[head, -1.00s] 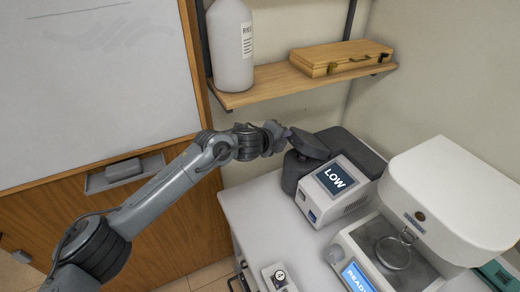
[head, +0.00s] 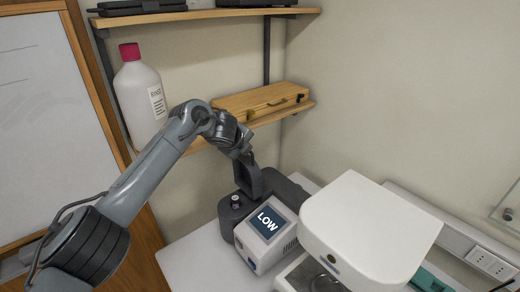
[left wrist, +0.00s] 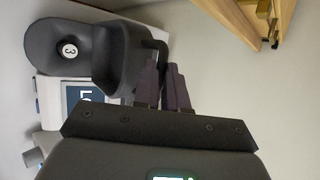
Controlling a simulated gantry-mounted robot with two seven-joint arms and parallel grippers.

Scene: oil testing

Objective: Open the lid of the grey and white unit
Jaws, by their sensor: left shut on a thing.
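The grey and white unit (head: 265,240) stands on the white bench, its screen reading LOW. Its dark lid (head: 249,180) is swung up and stands roughly upright. A small light-capped vial (head: 235,199) shows in the uncovered top of the unit. My left gripper (head: 244,152) is above the unit, at the top of the lid. In the left wrist view the fingers (left wrist: 165,88) are shut on the lid's handle (left wrist: 158,50), beside the lid (left wrist: 125,55). The cap, marked 3 (left wrist: 69,48), sits in the round dark housing. My right gripper is not in view.
A white instrument (head: 370,225) stands close to the right of the unit. Above and behind are shelves with a rinse bottle (head: 140,95) and a wooden case (head: 262,101), close to my left arm. A wall outlet (head: 490,263) is at the right.

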